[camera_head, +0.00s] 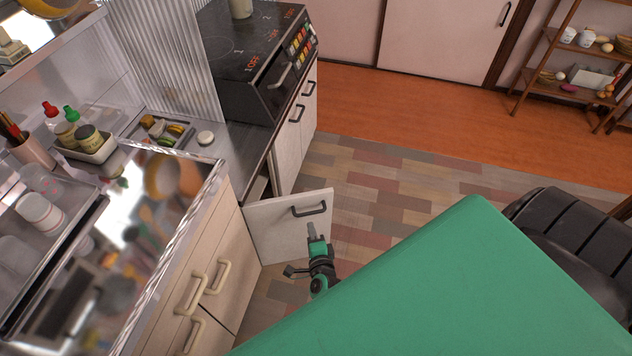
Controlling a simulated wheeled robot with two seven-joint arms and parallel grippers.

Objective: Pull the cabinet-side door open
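A pale cabinet door (273,231) stands swung out from the counter front, with a dark gap (258,188) at the cabinet beside it. Its dark bar handle (309,211) is near the top of the free edge. My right gripper (311,231) is just below the handle in the picture, in front of the door face. Its fingertips look apart from the handle, and the frame does not show clearly whether they are open or shut. My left gripper is not in view.
Wooden-fronted drawers with beige handles (217,278) stand at the left, under a shiny counter (150,200). A stove (262,58) is behind the door. The patterned floor (375,190) is clear to the right. A wooden shelf (560,86) stands far right.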

